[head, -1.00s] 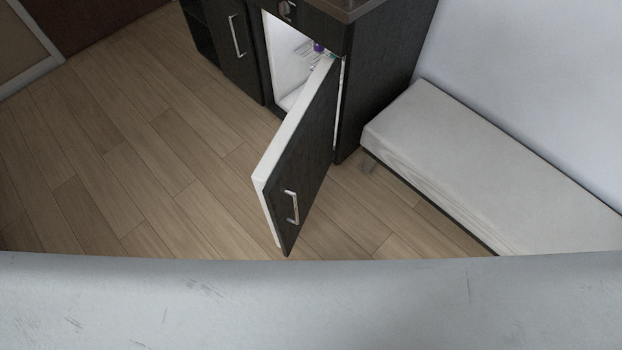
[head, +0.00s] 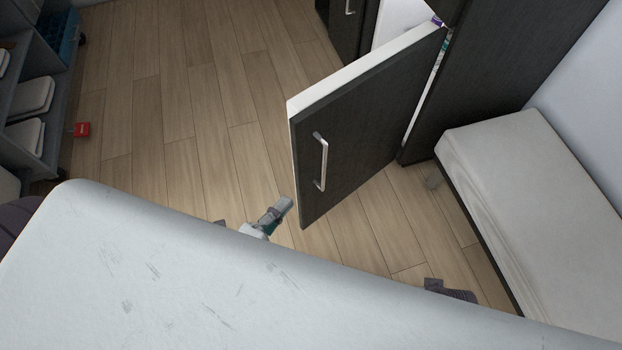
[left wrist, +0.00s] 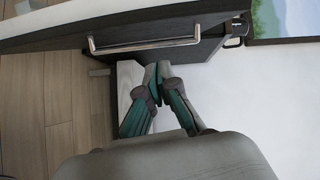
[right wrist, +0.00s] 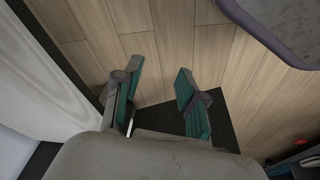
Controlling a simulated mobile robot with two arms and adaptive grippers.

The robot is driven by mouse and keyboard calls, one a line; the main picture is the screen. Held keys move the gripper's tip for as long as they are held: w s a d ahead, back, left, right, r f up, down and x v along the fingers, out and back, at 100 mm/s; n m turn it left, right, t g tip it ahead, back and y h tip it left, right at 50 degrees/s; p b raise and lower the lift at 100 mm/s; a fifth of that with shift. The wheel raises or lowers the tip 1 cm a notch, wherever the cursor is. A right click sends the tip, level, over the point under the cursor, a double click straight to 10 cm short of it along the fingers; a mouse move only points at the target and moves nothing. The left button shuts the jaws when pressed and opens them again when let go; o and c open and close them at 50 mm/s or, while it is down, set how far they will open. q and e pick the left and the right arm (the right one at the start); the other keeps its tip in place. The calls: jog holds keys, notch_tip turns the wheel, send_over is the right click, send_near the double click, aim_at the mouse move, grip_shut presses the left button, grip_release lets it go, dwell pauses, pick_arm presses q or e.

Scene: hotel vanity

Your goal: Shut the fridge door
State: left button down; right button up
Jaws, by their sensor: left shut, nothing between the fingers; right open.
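The fridge door (head: 365,125) stands wide open in the head view, with a dark front, white edge and metal handle (head: 320,162). The open fridge interior (head: 400,20) shows partly behind it at the top. My left gripper (head: 285,205) is just left of the door's lower free corner, shut and empty; contact cannot be told. In the left wrist view the left gripper (left wrist: 157,72) is shut, with the door (left wrist: 170,30) and its handle (left wrist: 145,44) beyond the fingertips. My right gripper (right wrist: 157,75) is open and empty above the floor in the right wrist view.
A white-topped bench (head: 540,190) stands along the wall at the right. Dark shelves (head: 35,95) with folded white items and a small red object (head: 82,129) are at the left. The wooden floor (head: 200,100) left of the door is clear.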

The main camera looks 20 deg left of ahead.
aim_at(301, 157)
pick_arm(q)
jog(key=w+r, duration=0.1)
jog(key=w, duration=0.2)
jog(key=w+r+m, duration=0.1)
jog(key=w, duration=0.3)
jog(key=w+r+m, duration=0.1)
jog(key=w, duration=0.3)
jog(key=shift+d+r+t+h, duration=0.3)
jog(key=shift+d+t+h, duration=0.1)
pick_arm(e)
jog(key=shift+d+f, duration=0.3)
jog(key=shift+f, duration=0.45)
jog(key=shift+s, duration=0.1)
